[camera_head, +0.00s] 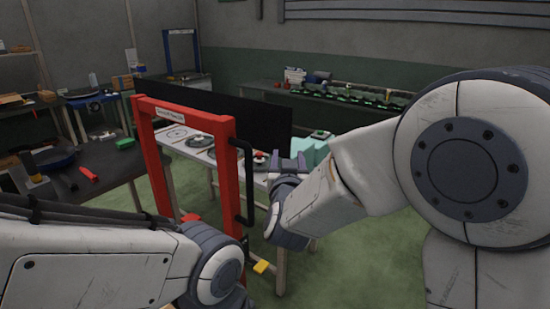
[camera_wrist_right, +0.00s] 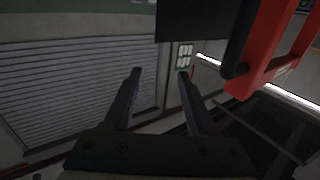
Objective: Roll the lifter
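The lifter is a red upright frame (camera_head: 229,190) standing in the middle of the head view, with a black bar handle (camera_head: 250,185) on its right post. My right gripper (camera_head: 287,162) is just right of the handle's upper part in the head view. In the right wrist view its two fingers (camera_wrist_right: 158,78) are apart with nothing between them. The red frame (camera_wrist_right: 268,60) and the black handle (camera_wrist_right: 241,40) show there at the upper right, outside the fingers. My left arm crosses the lower left of the head view; its gripper is not visible.
A table with round pans (camera_head: 198,141) stands behind the lifter, with a dark panel (camera_head: 225,108) above it. A dark workbench (camera_head: 105,165) with a red tool (camera_head: 88,174) is at left. A long bench (camera_head: 258,88) runs along the back wall. Green floor is open at right.

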